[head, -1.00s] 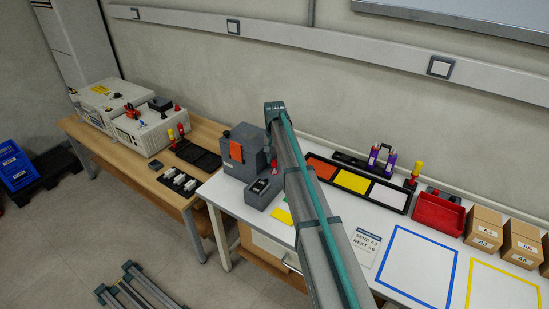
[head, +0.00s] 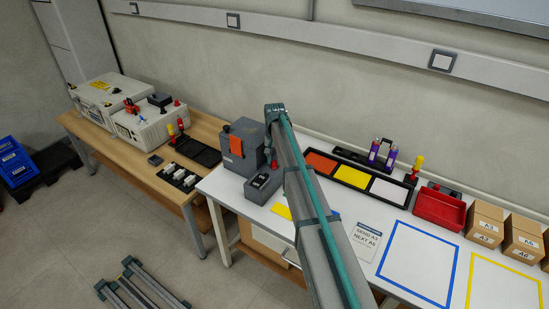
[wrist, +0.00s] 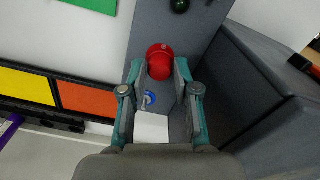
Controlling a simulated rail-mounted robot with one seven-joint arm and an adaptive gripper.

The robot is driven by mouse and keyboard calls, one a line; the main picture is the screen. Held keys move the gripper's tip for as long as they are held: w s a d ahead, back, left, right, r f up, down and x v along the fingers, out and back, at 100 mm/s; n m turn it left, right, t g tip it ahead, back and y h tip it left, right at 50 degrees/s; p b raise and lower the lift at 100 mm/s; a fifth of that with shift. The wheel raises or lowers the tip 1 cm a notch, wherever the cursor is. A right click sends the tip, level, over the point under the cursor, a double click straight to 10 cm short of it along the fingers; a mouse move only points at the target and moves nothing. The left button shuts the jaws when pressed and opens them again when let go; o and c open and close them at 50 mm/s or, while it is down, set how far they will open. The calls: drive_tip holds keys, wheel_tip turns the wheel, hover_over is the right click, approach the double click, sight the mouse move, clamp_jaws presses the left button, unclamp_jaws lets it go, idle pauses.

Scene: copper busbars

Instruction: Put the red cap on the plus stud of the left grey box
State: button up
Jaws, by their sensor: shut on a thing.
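My gripper (wrist: 159,72) has teal fingers that are shut on the red cap (wrist: 160,62). In the wrist view the cap is over the top of a low grey box (wrist: 143,35). A blue ring (wrist: 150,98) around a small stud and a white patch (wrist: 152,127) show between the fingers. A dark round knob (wrist: 180,5) is at the box's far end. In the head view the low grey box (head: 256,195) stands at the left end of the white table, and the red cap (head: 274,164) shows as a small spot beside my arm. The fingers are mostly hidden there.
A taller grey box (head: 247,142) with an orange patch stands close behind the low box; its wall (wrist: 260,90) is right of my gripper in the wrist view. A black-framed colour tray (head: 355,178), a red bin (head: 438,208) and cartons lie to the right.

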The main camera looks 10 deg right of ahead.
sight(275, 161)
drive_tip(key=shift+f, duration=0.25)
idle(0.3)
drive_tip(key=o, duration=1)
drive_tip(key=shift+r, duration=0.15)
drive_tip(key=shift+r+p, duration=1.45)
drive_tip(key=shift+r, duration=1.45)
